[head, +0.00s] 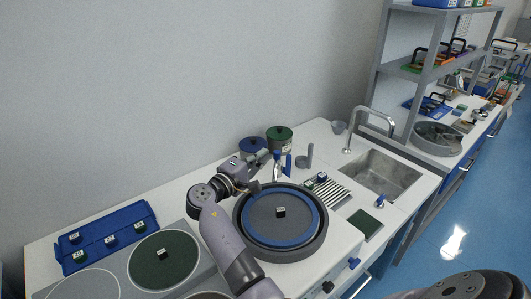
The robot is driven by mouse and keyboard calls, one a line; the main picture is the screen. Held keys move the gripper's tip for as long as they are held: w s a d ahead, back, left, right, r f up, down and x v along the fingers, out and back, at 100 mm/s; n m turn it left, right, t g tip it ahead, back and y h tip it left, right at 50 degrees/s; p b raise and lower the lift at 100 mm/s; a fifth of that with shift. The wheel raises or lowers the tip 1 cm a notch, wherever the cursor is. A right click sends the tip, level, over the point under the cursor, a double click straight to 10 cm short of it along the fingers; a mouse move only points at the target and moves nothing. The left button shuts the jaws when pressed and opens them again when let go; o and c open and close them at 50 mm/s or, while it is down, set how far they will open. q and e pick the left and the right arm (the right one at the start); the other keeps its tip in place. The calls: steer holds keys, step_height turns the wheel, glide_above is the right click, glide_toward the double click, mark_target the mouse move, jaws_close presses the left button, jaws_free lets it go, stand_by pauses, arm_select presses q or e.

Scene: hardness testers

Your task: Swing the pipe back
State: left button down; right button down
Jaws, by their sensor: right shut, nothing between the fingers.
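A small grey pipe with a blue top (277,158) stands at the back edge of the round polishing machine, which has a dark disc with a blue ring (305,208). A small dark block with a white label (280,212) sits on the disc. My left gripper is not in view.
Green (280,138) and blue (252,144) round containers stand behind the pipe. To the right are a slatted drain rack (334,196) and a sink (382,174) with a tall tap (371,111). A blue tray (92,240) and a green disc (160,266) are at left.

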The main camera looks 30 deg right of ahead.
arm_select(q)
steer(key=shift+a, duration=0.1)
arm_select(e)
steer(key=shift+w+f, duration=0.1)
steer(key=shift+w, duration=0.05)
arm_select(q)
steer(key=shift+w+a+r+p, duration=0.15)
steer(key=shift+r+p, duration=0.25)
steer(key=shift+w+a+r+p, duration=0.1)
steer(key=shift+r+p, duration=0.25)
arm_select(e)
steer(key=shift+s+d+n+t+y, duration=0.3)
steer(key=shift+s+d+n+t, duration=0.2)
steer(key=shift+s+t, duration=0.25)
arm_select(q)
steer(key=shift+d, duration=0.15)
arm_select(e)
steer(key=shift+w, duration=0.15)
